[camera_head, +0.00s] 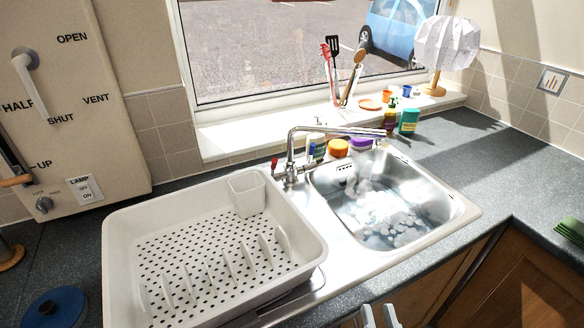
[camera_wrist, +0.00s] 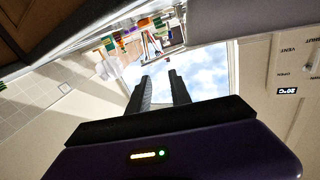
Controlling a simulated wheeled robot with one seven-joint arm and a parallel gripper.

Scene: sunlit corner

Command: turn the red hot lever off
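The red hot lever (camera_head: 274,164) is a small red handle at the left of the base of the chrome tap (camera_head: 291,160), behind the dish rack. The tap's spout reaches right over the steel sink (camera_head: 447,222), where clear water and white bubbles show. My gripper (camera_head: 379,316) is at the bottom edge of the head view, in front of the counter, well apart from the lever. In the wrist view its two dark fingers (camera_wrist: 161,90) stand apart with nothing between them. I cannot make out the lever in the wrist view.
A white dish rack (camera_head: 120,250) with a cutlery cup (camera_head: 247,192) stands left of the sink, near the lever. Bottles (camera_head: 409,121) and sponge-like items (camera_head: 338,148) stand behind the tap. A utensil holder (camera_head: 341,98) and lamp (camera_head: 446,45) are on the sill.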

